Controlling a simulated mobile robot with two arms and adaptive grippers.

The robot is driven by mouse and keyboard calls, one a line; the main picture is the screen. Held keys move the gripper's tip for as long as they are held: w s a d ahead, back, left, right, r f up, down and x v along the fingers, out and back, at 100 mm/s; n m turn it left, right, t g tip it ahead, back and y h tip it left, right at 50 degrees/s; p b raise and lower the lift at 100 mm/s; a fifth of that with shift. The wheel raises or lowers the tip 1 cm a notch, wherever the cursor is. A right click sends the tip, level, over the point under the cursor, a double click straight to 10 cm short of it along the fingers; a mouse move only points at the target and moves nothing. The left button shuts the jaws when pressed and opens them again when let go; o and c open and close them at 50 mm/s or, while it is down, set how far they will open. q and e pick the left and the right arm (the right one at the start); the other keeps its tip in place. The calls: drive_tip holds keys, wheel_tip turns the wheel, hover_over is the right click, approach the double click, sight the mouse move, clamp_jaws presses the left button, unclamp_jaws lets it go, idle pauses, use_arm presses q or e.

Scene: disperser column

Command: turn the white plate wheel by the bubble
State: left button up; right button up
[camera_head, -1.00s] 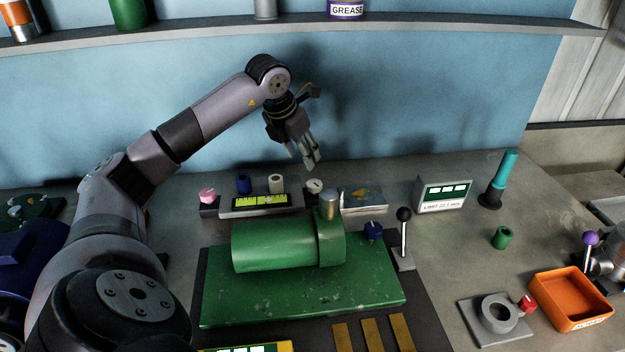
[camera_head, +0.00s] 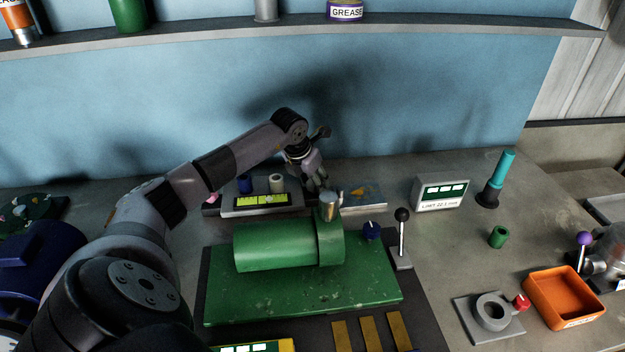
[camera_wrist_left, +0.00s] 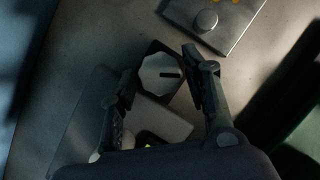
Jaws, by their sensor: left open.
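The white plate wheel (camera_wrist_left: 153,84) is a pale, many-sided disc with a dark slot, on a dark square base in the left wrist view. In the head view it is hidden behind my left gripper (camera_head: 318,186). The bubble (camera_head: 262,199) is a yellow-green level strip on a grey block, left of the gripper. In the left wrist view my left gripper (camera_wrist_left: 160,66) is open, with one finger on each side of the wheel. I cannot tell whether the fingers touch it. My right gripper is not in view.
A green motor-like cylinder (camera_head: 275,247) with a metal cap stands in front of the gripper. White (camera_head: 276,184) and blue (camera_head: 245,184) knobs stand behind the bubble. A flat panel (camera_head: 362,197) lies to the right, and a black-knobbed lever (camera_head: 402,235) stands nearer.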

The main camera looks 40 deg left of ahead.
use_arm(q)
drive_tip(key=shift+c, duration=0.6)
drive_tip(key=c, duration=0.8)
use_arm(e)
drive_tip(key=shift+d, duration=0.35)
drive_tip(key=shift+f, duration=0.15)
use_arm(q)
drive_tip(key=shift+a+m+h+b, duration=0.1)
drive_tip(key=shift+m+h+b, duration=0.2)
drive_tip(key=shift+m+b, duration=0.6)
drive_tip(key=shift+a+m+h+b, duration=0.1)
drive_tip(key=shift+m+h+b, duration=0.55)
drive_tip(key=shift+m, duration=0.55)
drive_tip(key=m+h+b, duration=0.1)
drive_tip(key=m, duration=0.2)
drive_tip(key=shift+w+m+g, duration=0.1)
drive_tip(key=shift+m+g, duration=0.2)
drive_tip(key=shift+a+r+m+g+h+b, duration=0.1)
drive_tip(key=shift+m+g+h+b, duration=0.2)
drive_tip(key=shift+m, duration=0.65)
drive_tip(key=shift+a+m+g+h+b, duration=0.1)
drive_tip(key=shift+m+g+h+b, duration=0.15)
drive_tip(key=shift+m, duration=0.7)
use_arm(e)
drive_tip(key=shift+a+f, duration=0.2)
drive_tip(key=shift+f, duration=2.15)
